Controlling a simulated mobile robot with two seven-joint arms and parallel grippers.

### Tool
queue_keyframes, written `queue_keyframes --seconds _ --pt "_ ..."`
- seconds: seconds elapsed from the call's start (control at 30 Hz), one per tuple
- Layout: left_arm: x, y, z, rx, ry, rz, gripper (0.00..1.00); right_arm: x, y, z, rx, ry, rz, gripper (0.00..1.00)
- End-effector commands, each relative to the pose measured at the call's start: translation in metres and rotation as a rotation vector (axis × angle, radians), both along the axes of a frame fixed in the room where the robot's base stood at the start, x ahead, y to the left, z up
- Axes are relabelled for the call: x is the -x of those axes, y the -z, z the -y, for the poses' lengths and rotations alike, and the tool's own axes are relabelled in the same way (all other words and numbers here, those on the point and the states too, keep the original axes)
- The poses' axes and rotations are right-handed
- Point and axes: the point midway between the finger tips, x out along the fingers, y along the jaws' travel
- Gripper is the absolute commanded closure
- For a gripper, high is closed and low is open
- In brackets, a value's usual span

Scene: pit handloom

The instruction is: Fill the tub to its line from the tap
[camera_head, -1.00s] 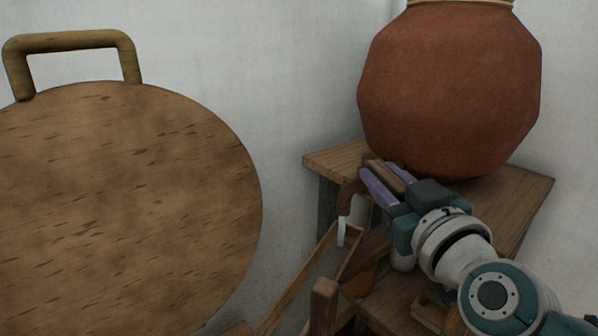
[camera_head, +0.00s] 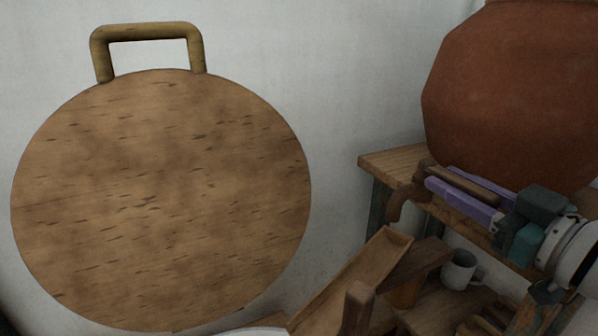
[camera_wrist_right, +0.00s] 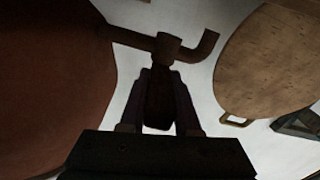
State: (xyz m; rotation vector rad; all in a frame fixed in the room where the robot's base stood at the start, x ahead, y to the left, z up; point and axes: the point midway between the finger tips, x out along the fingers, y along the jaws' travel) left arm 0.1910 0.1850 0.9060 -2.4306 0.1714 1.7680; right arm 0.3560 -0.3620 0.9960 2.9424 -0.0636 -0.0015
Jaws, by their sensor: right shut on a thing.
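The brown tap (camera_head: 402,206) sticks out to the left from the big clay pot (camera_head: 515,95), and its spout bends down. My right gripper (camera_head: 455,190) is shut on the tap's handle, the bar between its purple fingers. The wrist view also shows the tap (camera_wrist_right: 190,50), with the handle (camera_wrist_right: 160,100) between the fingers and the pot (camera_wrist_right: 45,80) at left. No stream shows below the spout now. A pale curved rim (camera_head: 258,331) shows at the bottom edge; I cannot tell if it is the tub. No water level or line is visible. My left gripper is out of view.
The pot stands on a wooden stand (camera_head: 395,160). A wooden trough (camera_head: 350,275) slopes below the tap. A white mug (camera_head: 459,270) stands on a lower shelf. A large round wooden board with a handle (camera_head: 160,200) fills the left, before the wall.

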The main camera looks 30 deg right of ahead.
Motion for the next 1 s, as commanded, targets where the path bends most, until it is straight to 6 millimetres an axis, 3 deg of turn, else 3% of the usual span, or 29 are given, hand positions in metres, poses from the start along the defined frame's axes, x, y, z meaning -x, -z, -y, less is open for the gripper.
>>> queue_keyframes --seconds 0.37,0.4,0.63,1.0 --pt "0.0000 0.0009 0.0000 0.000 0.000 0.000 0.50 0.0031 0.0015 0.0029 -0.004 -0.011 -0.008 1.00" --pt "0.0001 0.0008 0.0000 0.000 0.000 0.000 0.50 0.0031 0.0015 0.0029 -0.003 -0.011 -0.008 0.67" --pt "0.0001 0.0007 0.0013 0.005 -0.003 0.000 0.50 0.0029 0.0009 0.0026 -0.003 -0.011 -0.005 0.41" --pt "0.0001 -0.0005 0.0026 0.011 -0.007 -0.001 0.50 0.0100 0.0011 0.0021 -0.003 -0.011 -0.007 0.39"
